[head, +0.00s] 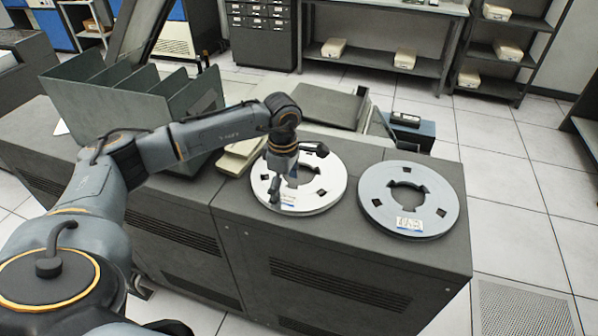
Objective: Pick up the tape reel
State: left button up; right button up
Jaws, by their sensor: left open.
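Two tape reels lie flat on the dark grey cabinet top. The left tape reel (328,183) is pale silver with dark openings and a small label near its front edge. My left gripper (290,180) is over its left part, fingers spread and pointing down. It hides part of the reel, and I cannot tell whether a finger touches it. The right tape reel (373,200) is grey with a white and blue label, clear of the gripper. My right gripper is not in view.
A green divided rack (88,108) stands on the left of the cabinet top (345,245). A blue-grey box (412,132) with a black item on it is behind the reels. Shelves (376,58) stand at the back. Tiled floor is open at right.

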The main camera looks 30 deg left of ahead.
aim_at(286, 198)
pick_arm(q)
jog(key=shift+w+f, duration=0.1)
jog(key=shift+f, duration=1.4)
jog(key=shift+w+r, duration=0.1)
jog(key=c, duration=1.8)
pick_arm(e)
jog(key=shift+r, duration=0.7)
pick_arm(q)
jog(key=shift+c, duration=0.2)
jog(key=shift+a+r+b, duration=0.1)
jog(key=shift+r+b, duration=0.2)
jog(key=shift+r, duration=0.2)
jog(key=r+b, duration=0.1)
jog(key=r, duration=0.1)
jog(key=shift+d+r+b, duration=0.3)
jog(key=shift+b, duration=0.05)
jog(key=s+d+r, duration=0.4)
jog(key=d+r, duration=0.1)
jog(key=r, duration=0.2)
jog(key=s+d+r+b, duration=0.1)
jog(key=s+d+r, duration=0.3)
jog(key=r, duration=0.3)
jog(key=shift+s+d+r, duration=0.25)
jog(key=shift+s+d, duration=0.1)
jog(key=shift+d, duration=0.45)
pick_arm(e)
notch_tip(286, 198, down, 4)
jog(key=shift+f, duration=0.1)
